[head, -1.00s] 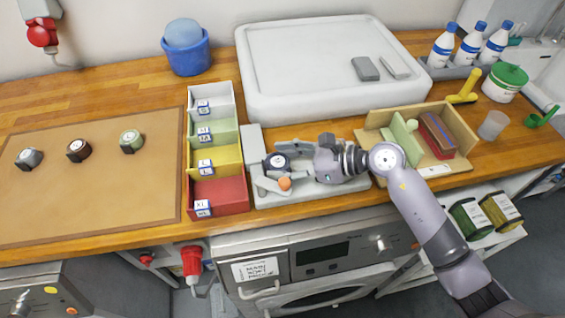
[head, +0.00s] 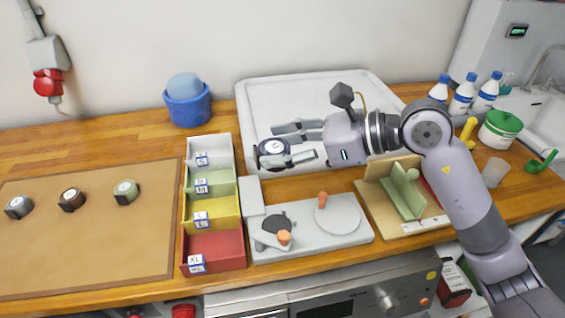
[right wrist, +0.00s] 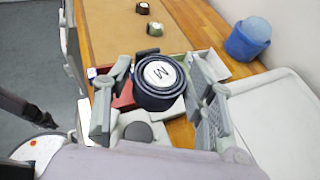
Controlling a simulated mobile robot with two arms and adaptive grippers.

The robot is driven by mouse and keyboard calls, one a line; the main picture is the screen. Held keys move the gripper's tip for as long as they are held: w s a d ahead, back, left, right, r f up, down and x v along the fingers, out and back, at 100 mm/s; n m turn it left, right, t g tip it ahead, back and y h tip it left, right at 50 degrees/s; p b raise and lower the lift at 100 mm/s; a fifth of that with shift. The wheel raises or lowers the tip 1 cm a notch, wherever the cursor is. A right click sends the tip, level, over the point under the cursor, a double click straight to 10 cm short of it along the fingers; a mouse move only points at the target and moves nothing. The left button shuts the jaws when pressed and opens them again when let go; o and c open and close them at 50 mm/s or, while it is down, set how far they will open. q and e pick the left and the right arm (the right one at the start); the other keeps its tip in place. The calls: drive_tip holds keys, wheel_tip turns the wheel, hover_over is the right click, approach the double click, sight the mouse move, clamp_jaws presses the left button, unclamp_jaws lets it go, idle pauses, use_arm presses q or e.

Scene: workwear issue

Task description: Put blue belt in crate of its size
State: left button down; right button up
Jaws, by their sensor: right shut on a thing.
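My right gripper (head: 277,147) is shut on the rolled blue belt (head: 270,154) and holds it in the air, above and behind the grey device. In the right wrist view the belt (right wrist: 158,95) sits between the fingers, with a white round label reading M on top. The row of size crates stands to the left: white (head: 209,146), green (head: 222,184), yellow (head: 224,208) and red (head: 226,243) at the front. The yellow crate's tag reads L and the red one's XL. The white and green tags are too small to read surely. My left gripper is not in view.
The grey device (head: 312,242) with orange knobs is empty, right of the crates. Grey, brown and green rolled belts (head: 126,191) lie on the brown mat (head: 90,245). A white tray (head: 245,92) and blue bucket (head: 188,108) are behind. A wooden stand (head: 378,205) is to the right.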

drive_tip(key=shift+r, duration=0.4)
drive_tip(key=s+d+f+m+t+h, duration=0.1)
drive_tip(key=s+d+f+t, duration=0.1)
drive_tip(key=s+d+f, duration=0.2)
drive_tip(key=s+d+f+m+t+h, duration=0.1)
drive_tip(key=s+d+f+m, duration=0.1)
drive_tip(key=d+f, duration=0.9)
drive_tip(key=s+d, duration=0.1)
drive_tip(key=d, duration=0.2)
drive_tip(key=shift+s+d+m+t, duration=0.3)
drive_tip(key=shift+s+d+t, duration=0.05)
drive_tip(key=shift+t, duration=0.05)
